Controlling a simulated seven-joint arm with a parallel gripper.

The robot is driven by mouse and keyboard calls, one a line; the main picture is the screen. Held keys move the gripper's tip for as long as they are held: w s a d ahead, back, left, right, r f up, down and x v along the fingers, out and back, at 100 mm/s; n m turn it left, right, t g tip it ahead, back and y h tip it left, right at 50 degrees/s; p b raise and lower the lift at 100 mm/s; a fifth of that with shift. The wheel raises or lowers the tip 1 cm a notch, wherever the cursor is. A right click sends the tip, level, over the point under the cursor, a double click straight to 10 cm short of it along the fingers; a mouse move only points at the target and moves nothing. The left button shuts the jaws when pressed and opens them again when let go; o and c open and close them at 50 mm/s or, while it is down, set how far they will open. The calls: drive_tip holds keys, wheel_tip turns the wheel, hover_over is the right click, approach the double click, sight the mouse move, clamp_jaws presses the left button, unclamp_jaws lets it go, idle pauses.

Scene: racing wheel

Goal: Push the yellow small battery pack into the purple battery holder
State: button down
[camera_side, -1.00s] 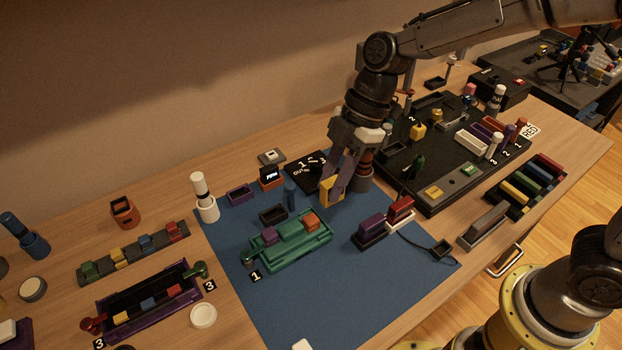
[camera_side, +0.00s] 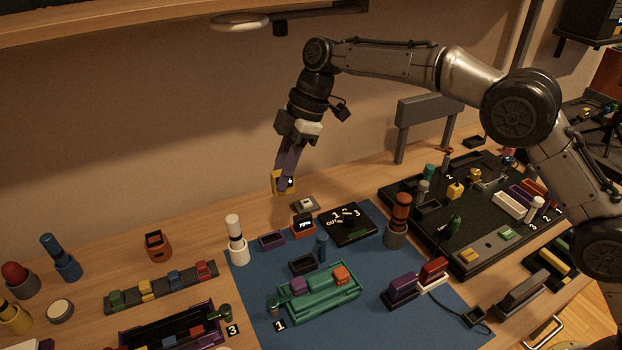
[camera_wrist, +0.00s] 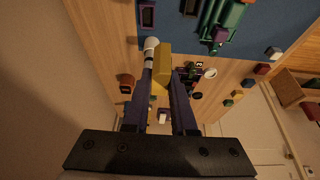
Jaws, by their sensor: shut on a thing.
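My gripper (camera_side: 284,180) is raised above the back of the table, its purple fingers pointing down. It is shut on the yellow small battery pack (camera_side: 276,184), which it holds in the air. The wrist view also shows my gripper (camera_wrist: 164,84) with the yellow pack (camera_wrist: 162,60) at its fingertips. The purple battery holder (camera_side: 271,240) appears to be the small purple open tray near the back left of the blue mat, and it looks empty. It also shows at the top of the wrist view (camera_wrist: 147,15). The pack is well apart from it.
A white cylinder (camera_side: 236,242) stands left of the holder and an orange box (camera_side: 303,225) right of it. A black open tray (camera_side: 303,265) and a green tray with blocks (camera_side: 325,298) lie in front. A black dial box (camera_side: 347,225) sits further right.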

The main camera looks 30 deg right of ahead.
drive_tip(key=w+a+f, duration=0.2)
drive_tip(key=w+f, duration=0.1)
drive_tip(key=f, duration=0.5)
drive_tip(key=shift+w+a, duration=0.2)
drive_tip(key=shift+a, duration=0.05)
drive_tip(key=shift+f, duration=2.95)
drive_tip(key=shift+f, duration=1.45)
drive_tip(key=c, duration=0.7)
unclamp_jaws()
drive_tip(key=shift+o, duration=0.2)
drive_tip(key=v, duration=1.4)
